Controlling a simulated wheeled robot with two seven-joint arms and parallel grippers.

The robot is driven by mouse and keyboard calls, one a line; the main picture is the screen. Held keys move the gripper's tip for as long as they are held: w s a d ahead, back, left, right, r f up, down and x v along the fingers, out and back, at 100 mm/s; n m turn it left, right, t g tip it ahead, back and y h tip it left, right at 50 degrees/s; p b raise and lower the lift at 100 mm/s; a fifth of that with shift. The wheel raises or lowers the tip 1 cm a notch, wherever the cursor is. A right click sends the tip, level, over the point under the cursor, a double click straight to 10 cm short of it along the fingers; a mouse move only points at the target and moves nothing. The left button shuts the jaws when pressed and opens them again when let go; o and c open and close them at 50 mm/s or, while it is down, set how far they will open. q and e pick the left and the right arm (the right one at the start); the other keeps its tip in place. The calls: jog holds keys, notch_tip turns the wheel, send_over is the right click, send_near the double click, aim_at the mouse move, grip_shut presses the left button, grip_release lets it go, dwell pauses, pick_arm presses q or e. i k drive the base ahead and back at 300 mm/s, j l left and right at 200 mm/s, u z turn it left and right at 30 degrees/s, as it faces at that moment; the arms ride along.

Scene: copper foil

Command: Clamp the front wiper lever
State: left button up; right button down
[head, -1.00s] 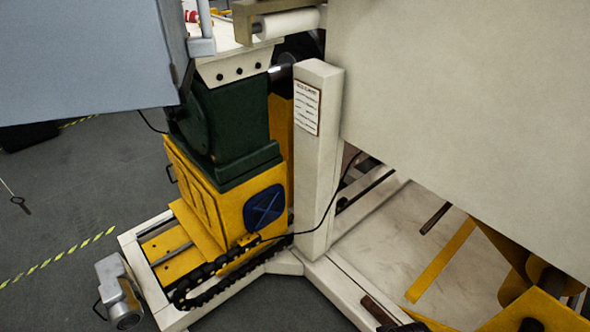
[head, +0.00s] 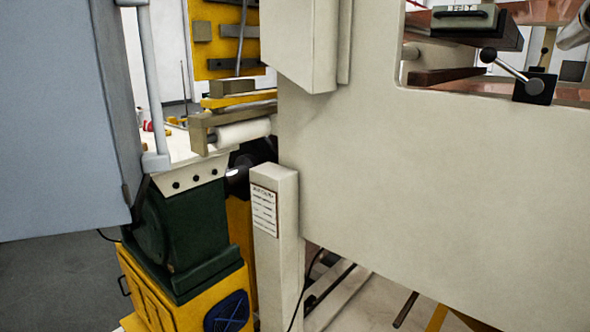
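A lever (head: 510,68) with a black ball knob and a pale metal rod shows at the upper right of the head view. Its rod slants down to the right into a black pivot block (head: 535,88), beside a copper-coloured surface. The frames do not show for certain whether this is the front wiper lever. Neither of my grippers is in view.
A large cream machine panel (head: 420,190) fills the right, below the lever's opening. A cream post (head: 275,240) with a label stands left of centre. A blue-grey cabinet (head: 60,120) blocks the left. Grey floor (head: 50,285) shows at lower left.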

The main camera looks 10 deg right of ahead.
aim_at(533, 87)
jog(key=z, duration=1.3)
